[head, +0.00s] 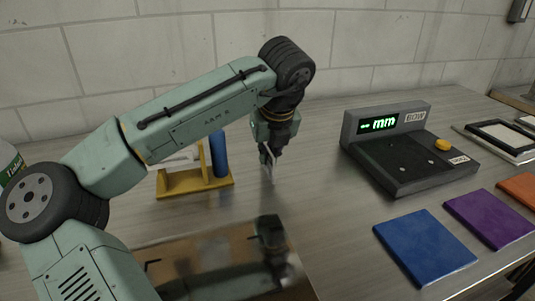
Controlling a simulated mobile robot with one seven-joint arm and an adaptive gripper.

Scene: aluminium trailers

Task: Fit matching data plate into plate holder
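My gripper (268,168) points down over the middle of the table, small and seen from the side. I cannot tell whether its fingers are apart or hold anything. Flat coloured plates lie at the front right: a blue plate (425,246), a purple plate (490,218) and an orange plate (519,187) cut by the picture edge. I cannot tell which of these, if any, is the data plate. No plate holder can be clearly made out.
A dark grey measuring device (405,165) with a green "mm" display and a yellow button stands at right centre. A yellow stand (190,186) with a blue cylinder (219,153) stands behind my arm. Framed panels (500,140) lie far right. The grey tabletop (320,215) is clear centrally.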

